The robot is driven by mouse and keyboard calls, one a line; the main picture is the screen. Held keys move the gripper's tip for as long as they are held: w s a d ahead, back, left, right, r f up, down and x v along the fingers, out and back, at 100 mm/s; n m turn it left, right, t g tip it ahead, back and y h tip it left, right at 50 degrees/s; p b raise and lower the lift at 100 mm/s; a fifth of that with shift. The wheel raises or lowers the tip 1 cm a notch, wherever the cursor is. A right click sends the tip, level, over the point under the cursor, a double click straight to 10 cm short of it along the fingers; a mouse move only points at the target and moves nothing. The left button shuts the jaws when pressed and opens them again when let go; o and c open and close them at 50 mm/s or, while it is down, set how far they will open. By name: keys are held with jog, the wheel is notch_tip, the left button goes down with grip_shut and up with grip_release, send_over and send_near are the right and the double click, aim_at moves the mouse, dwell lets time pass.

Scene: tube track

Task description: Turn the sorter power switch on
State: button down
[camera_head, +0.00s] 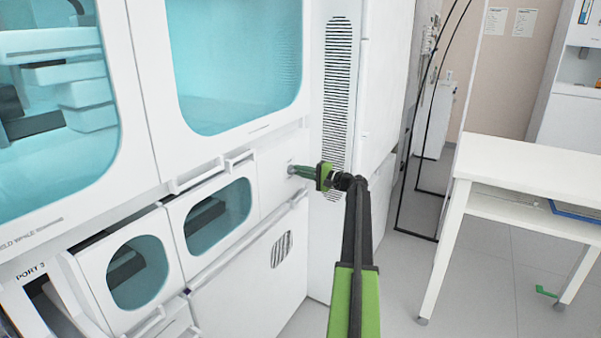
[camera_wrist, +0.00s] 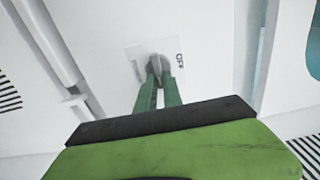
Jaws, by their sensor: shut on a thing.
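The sorter power switch (camera_wrist: 157,64) shows in the wrist view as a grey knob on a pale square plate (camera_wrist: 136,52) with small dark markings. My gripper (camera_wrist: 158,80) has its green fingers shut on the knob, one finger on each side. In the head view my gripper (camera_head: 292,170) reaches the white front panel of the sorter (camera_head: 275,165), right of the small tinted windows. The knob itself is too small and covered to make out there.
Handles and window frames (camera_head: 205,172) jut out left of my gripper. A vented panel (camera_head: 338,90) stands just right of it. A white table (camera_head: 530,165) stands at the right, with open floor (camera_head: 405,290) between it and the machine.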

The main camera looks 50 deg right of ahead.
jog(key=c, duration=1.5)
grip_release()
jog(key=v, duration=1.7)
jog(key=shift+s+f, duration=0.1)
jog(key=shift+s, duration=0.15)
